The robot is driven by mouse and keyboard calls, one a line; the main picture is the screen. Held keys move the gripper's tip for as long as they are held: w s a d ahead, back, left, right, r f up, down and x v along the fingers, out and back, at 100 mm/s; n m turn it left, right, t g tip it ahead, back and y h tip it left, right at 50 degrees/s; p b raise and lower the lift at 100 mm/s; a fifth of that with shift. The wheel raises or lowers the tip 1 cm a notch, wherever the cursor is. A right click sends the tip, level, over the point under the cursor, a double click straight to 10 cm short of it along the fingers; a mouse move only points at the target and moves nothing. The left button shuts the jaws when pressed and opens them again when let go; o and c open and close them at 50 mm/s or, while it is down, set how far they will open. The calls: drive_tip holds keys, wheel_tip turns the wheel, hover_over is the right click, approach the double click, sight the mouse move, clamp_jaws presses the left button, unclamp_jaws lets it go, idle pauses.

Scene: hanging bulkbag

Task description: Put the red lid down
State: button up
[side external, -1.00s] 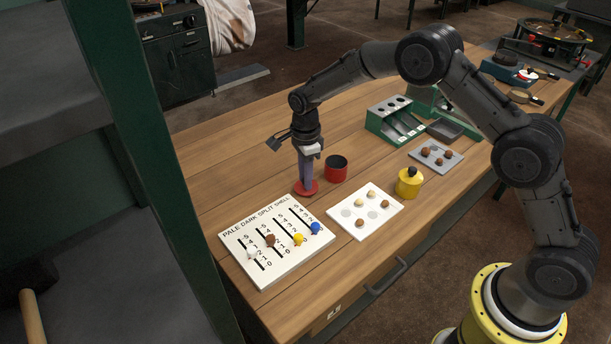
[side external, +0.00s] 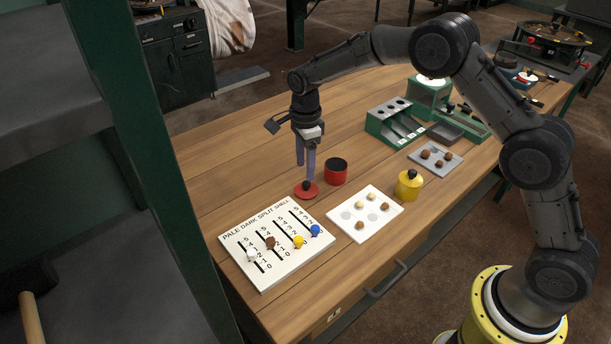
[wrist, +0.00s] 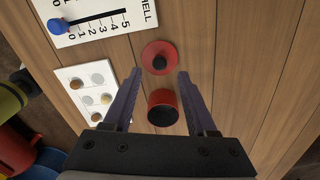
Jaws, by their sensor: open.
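The red lid (side external: 306,190), a flat disc with a black knob, lies on the wooden table between the counting board and the red cup. In the wrist view the lid (wrist: 160,58) lies just beyond my fingertips, with its knob up. My gripper (side external: 305,163) is open and empty, above the lid and apart from it. Its two fingers also show in the wrist view (wrist: 160,73), spread wide. The red cup (side external: 336,171) stands open-topped and upright beside the lid; the wrist view shows its dark inside (wrist: 162,108).
The white counting board (side external: 277,243) with coloured sliders lies in front of the lid. A white card with round items (side external: 364,213), a yellow lidded pot (side external: 409,184), a grey tray (side external: 435,158) and a green chute rack (side external: 394,122) stand to the right. Table left of the lid is clear.

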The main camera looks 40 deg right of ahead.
sight(306, 183)
wheel_tip(306, 183, up, 7)
idle(0.3)
drive_tip(key=s+d+r+n+t, duration=0.35)
drive_tip(key=s+r+n, duration=0.65)
drive_tip(key=s+r, duration=0.55)
drive_tip(key=s+d+f+n+t, duration=0.1)
drive_tip(key=s+n, duration=0.4)
drive_tip(key=s, duration=0.5)
drive_tip(key=s+d+f+n+t, duration=0.1)
drive_tip(key=s+f+n, duration=0.1)
drive_tip(key=s+n, duration=0.4)
drive_tip(key=s, duration=0.4)
drive_tip(key=shift+s+d+f, duration=0.3)
drive_tip(key=shift+s+d, duration=0.05)
